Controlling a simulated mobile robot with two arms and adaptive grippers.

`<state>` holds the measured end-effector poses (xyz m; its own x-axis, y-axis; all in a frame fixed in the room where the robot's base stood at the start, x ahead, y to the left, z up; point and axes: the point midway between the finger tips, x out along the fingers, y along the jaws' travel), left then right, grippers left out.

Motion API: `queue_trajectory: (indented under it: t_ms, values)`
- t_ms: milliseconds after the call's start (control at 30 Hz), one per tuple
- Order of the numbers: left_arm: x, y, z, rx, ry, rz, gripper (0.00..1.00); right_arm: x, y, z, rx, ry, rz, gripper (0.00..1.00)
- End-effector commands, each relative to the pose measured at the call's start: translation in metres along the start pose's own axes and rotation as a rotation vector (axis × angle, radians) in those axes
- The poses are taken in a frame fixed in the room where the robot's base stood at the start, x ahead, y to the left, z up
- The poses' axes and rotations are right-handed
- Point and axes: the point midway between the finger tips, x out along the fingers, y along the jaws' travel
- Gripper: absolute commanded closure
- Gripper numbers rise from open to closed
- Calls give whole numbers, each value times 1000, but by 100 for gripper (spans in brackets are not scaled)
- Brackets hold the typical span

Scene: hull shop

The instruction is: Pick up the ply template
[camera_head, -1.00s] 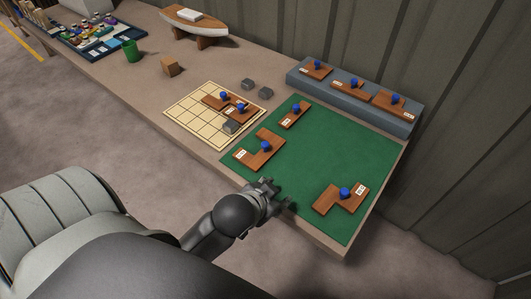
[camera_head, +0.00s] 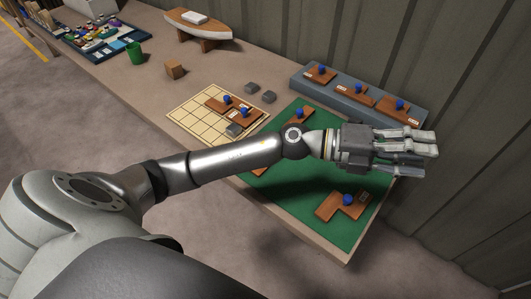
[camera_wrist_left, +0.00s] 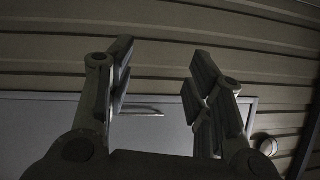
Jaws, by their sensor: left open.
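Several brown ply templates with blue knobs show in the head view. An angled one (camera_head: 343,208) lies on the green mat (camera_head: 310,222) near the front right corner. A smaller one (camera_head: 303,112) lies at the mat's back left, and another (camera_head: 260,171) is mostly hidden behind my left arm. More rest on the gridded board (camera_head: 190,115) and on the blue-grey stepped rack (camera_head: 350,101). My left gripper (camera_head: 430,152) is open and empty, above the mat's right side. In the left wrist view its spread fingers (camera_wrist_left: 160,65) have nothing between them.
The corrugated wall (camera_head: 440,60) is close beyond the rack and the gripper. Grey blocks (camera_head: 260,92), a wooden cube (camera_head: 175,71), a green cup (camera_head: 135,53) and a boat model (camera_head: 198,25) stand farther left. The mat is bare around the angled template.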

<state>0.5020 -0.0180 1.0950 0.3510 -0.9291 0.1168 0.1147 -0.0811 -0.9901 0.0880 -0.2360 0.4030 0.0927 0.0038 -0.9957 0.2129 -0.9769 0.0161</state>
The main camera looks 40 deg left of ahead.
Motion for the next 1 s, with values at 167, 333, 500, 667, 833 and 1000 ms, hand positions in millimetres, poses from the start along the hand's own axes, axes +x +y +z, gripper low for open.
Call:
queue_trajectory:
  t_ms: [167,333,500,667,833,1000]
  values:
    - [-22,52,-2,196,233,310,52,0,1,2,-1,-2,1,59]
    - [-81,102,26,319,390,673,52,0,1,2,-1,-2,1,59]
    - [-171,126,77,363,463,1078,52,0,1,2,-1,-2,1,59]
    - [-256,118,119,334,462,1408,52,0,1,2,-1,-2,1,59]
    - [-308,103,139,288,442,1600,52,0,1,2,-1,-2,1,59]
    - [-321,111,141,269,439,1645,52,-4,0,1,-1,-2,0,59]
